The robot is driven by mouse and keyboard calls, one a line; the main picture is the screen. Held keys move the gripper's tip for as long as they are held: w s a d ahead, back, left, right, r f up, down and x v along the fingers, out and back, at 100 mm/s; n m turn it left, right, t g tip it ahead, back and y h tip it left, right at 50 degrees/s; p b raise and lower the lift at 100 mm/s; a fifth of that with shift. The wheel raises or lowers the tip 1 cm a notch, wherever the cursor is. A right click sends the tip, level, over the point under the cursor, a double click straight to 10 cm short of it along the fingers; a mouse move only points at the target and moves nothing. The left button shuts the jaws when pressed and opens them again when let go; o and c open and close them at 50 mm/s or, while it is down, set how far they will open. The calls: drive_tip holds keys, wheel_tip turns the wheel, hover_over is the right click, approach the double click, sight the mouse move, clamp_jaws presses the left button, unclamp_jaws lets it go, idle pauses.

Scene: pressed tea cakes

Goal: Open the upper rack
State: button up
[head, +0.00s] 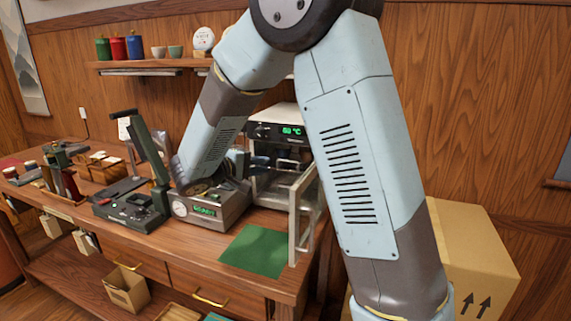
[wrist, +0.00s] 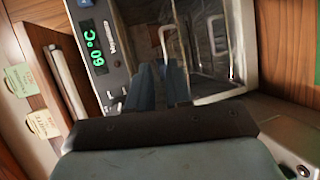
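The drying cabinet (head: 277,131) stands at the right end of the workbench, its green display reading 60 °C. Its glass door (head: 304,206) is swung open toward the front. In the wrist view the display panel (wrist: 98,45) is at upper left. A pale bent handle bar (wrist: 163,42), apparently on a rack, shows in the opening beyond my fingertips. My gripper (wrist: 161,66) points into the opening; its two blue-grey fingers are apart with a narrow gap and nothing visibly held. Whether the bar lies between the fingertips I cannot tell. In the head view my arm hides part of the cabinet.
The open door frame (wrist: 222,60) is close on the right of my fingers. A green mat (head: 256,250) lies on the workbench (head: 208,243) before the cabinet. A press device (head: 208,208) with a display stands left of it. A cardboard box (head: 478,265) is at right.

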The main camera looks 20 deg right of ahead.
drive_tip(key=shift+n, duration=0.4)
drive_tip(key=x, duration=0.8)
drive_tip(key=w+x, duration=0.1)
drive_tip(key=x, duration=0.4)
drive_tip(key=shift+w+a+f, duration=0.1)
drive_tip(key=shift+a+f, duration=0.15)
drive_tip(key=shift+f, duration=0.1)
clamp_jaws()
